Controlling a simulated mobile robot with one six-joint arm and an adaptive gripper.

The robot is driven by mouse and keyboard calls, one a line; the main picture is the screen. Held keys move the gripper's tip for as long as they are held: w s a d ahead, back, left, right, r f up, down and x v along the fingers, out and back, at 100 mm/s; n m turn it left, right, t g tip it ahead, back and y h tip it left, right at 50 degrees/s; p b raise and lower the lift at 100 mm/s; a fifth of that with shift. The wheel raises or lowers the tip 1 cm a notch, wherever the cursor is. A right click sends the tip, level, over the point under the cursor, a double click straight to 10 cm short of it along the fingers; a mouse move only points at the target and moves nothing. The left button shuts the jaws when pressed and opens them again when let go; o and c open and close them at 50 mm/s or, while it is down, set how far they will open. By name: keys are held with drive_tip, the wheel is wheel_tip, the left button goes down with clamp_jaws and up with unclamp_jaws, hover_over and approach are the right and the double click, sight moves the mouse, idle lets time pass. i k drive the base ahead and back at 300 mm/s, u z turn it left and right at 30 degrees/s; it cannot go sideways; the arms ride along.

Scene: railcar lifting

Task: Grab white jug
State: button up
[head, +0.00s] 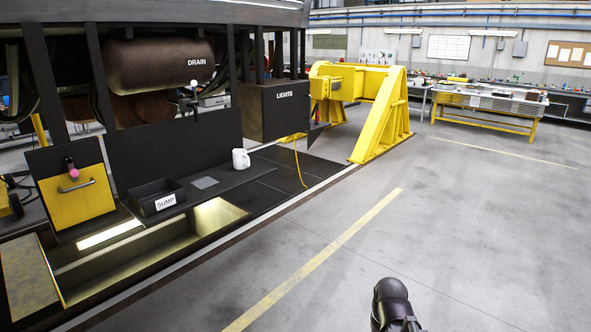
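The white jug (241,159) stands upright on the dark ledge beside the pit, left of the picture's middle. Its handle appears to be on the right side. Nothing touches or covers it. A dark rounded part of my arm shows at the bottom edge, right of the middle, far from the jug. My gripper's fingers are not in view.
A black SUMP bin (158,198) and a flat grey plate (205,183) lie left of the jug. An open lit pit (150,252) runs in front. A LIGHTS box (272,110) hangs behind, with a yellow cable (299,165). The grey floor (440,215) at right is clear.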

sight(241, 159)
drive_tip(key=u, duration=0.45)
drive_tip(key=i, duration=1.2)
drive_tip(key=u, duration=0.35)
drive_tip(key=k, duration=0.65)
drive_tip(key=u, duration=0.35)
drive_tip(key=i, duration=1.55)
drive_tip(key=z, duration=0.4)
